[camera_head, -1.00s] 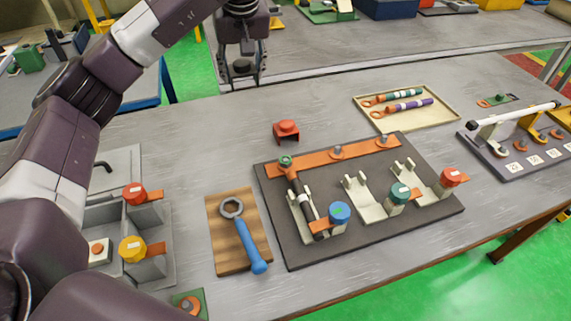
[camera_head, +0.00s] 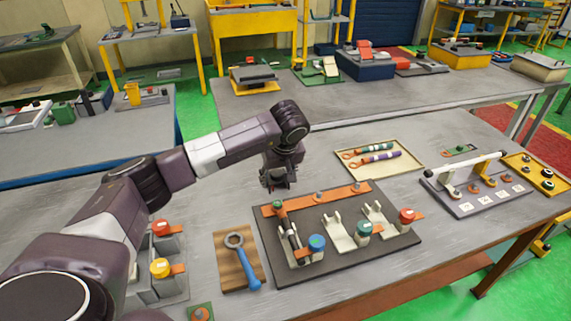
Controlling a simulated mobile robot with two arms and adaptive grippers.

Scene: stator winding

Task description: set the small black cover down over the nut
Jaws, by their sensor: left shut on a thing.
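My left gripper (camera_head: 279,183) points down just behind the left end of the orange bar on the dark board (camera_head: 340,262). It is shut on a small dark thing, which I take to be the black cover; it is barely distinguishable from the fingers. A green-topped nut (camera_head: 278,205) sits at the bar's left end, just in front of and below the gripper. Two more fasteners, one mid-bar (camera_head: 318,197) and one near its right end (camera_head: 356,187), show uncovered. I cannot tell which nut is meant. My right gripper is not in view.
The board also carries pale cradles, a black-handled piece and blue (camera_head: 316,241), green (camera_head: 363,228) and red (camera_head: 407,214) caps. A blue wrench (camera_head: 242,262) lies on a wooden block at left. A tray (camera_head: 409,158) with coloured rods lies behind the board.

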